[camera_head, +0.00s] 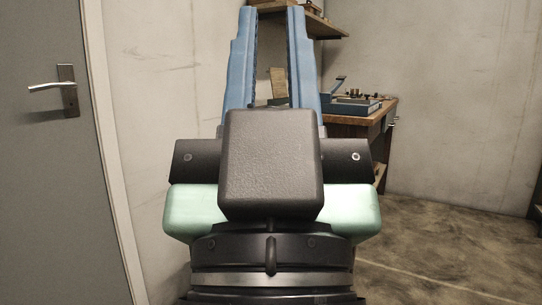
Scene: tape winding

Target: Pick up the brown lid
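My gripper (271,12) is large in the middle of the head view. Its two blue fingers point up and away and stand apart, with a gap between them and nothing seen held in it. No brown lid can be made out in this view. A wooden workbench (352,130) stands beyond the gripper to the right, some distance away. My gripper and wrist hide the bench's left part.
A blue device (352,106) with small parts on it sits on the bench. A wooden shelf (318,26) with items hangs above. A grey door (45,190) with a handle (55,90) is at left. Concrete floor (450,250) at right is clear.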

